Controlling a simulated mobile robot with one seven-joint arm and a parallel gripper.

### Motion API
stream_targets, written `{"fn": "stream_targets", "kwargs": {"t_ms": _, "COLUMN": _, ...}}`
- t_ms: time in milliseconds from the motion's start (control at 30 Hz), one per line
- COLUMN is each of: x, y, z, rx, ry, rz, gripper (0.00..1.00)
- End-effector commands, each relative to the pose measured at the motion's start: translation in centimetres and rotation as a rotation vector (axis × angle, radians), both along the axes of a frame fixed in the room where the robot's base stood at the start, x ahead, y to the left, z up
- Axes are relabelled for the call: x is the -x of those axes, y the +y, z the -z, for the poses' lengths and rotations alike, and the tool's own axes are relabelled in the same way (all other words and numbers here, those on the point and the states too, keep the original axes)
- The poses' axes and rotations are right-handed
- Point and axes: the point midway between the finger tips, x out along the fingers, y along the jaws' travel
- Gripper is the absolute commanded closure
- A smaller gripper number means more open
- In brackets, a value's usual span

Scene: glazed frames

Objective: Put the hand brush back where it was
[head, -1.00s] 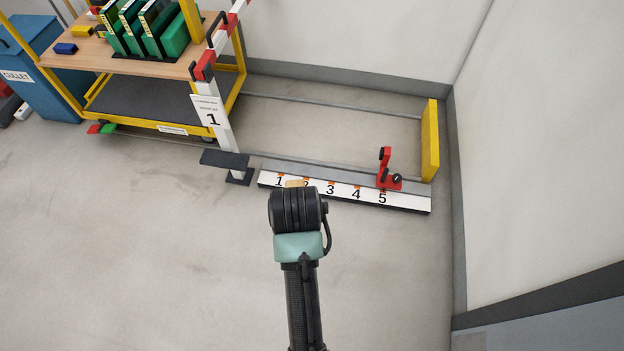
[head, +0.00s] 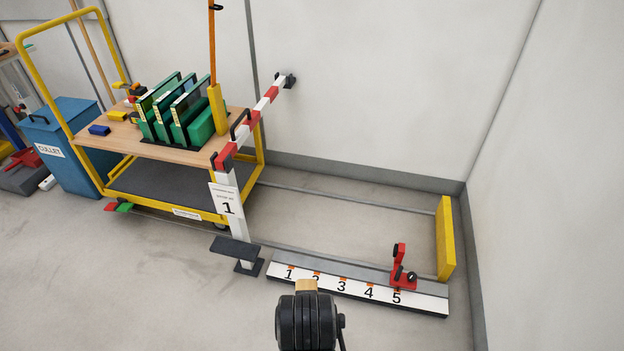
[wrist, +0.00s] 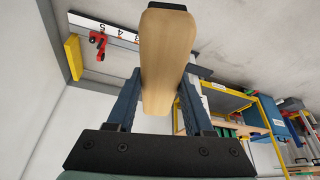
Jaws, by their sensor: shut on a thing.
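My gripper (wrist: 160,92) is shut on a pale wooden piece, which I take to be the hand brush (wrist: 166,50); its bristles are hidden. In the wrist view the wood stands between the two dark fingers. In the head view my gripper's dark wrist is at the bottom centre, and only a small tan end of the brush (head: 306,285) shows above it, in front of the numbered strip. The fingers are hidden there. I cannot tell which place the brush came from.
A white strip numbered 1 to 5 (head: 355,292) lies on the floor with a red stop (head: 402,268) near 5. A red-white barrier (head: 253,122) stands before a yellow trolley (head: 157,207) holding green frames. A blue cullet bin (head: 67,160) is left. Open floor lies front left.

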Motion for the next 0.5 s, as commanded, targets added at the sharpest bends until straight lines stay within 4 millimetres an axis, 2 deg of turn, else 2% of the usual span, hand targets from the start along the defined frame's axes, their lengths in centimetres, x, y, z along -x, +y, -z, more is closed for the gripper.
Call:
{"fn": "stream_targets", "kwargs": {"t_ms": 200, "x": 3.9, "y": 0.0, "z": -4.0, "rx": 0.000, "ry": -0.001, "rz": 0.001, "gripper": 1.00}}
{"fn": "stream_targets", "kwargs": {"t_ms": 500, "x": 4.0, "y": 0.0, "z": -7.9, "rx": -0.001, "ry": 0.004, "rz": 0.000, "gripper": 1.00}}
